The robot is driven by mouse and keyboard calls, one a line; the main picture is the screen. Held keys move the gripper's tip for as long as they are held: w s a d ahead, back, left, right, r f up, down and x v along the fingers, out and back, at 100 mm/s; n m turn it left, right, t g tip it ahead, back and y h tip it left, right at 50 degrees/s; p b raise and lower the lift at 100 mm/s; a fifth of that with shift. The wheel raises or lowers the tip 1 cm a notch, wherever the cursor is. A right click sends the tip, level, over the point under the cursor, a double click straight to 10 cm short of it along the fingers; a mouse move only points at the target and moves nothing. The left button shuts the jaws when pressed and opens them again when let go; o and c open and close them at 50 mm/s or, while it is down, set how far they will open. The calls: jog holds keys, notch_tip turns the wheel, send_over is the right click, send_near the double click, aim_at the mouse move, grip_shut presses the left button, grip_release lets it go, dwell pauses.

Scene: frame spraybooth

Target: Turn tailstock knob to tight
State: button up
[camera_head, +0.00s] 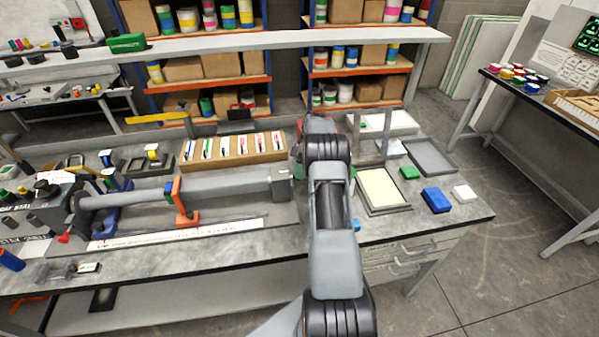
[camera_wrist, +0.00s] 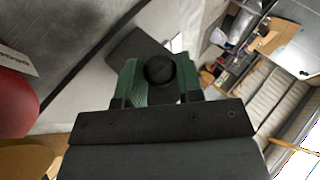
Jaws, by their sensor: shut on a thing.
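The tailstock knob (camera_wrist: 159,70) is a dark round knob in the upper middle of the wrist view. My gripper (camera_wrist: 160,80) has green fingers, one on each side of the knob, and is shut on it. In the head view a grey tailstock block (camera_head: 280,186) stands at the right end of a long grey tube (camera_head: 145,192) on the bench. My arm covers the gripper and the knob there. I cannot make out any tight mark or the knob's turn angle.
An orange and blue stand (camera_head: 180,200) supports the tube. A tray of tools (camera_head: 232,163) lies behind it. Right of my arm are a cream-filled tray (camera_head: 381,190), a blue block (camera_head: 436,199) and a green block (camera_head: 409,172). A red rounded thing (camera_wrist: 14,105) is close in the wrist view.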

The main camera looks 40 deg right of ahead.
jog(key=o, duration=0.9)
jog(key=shift+r, duration=0.1)
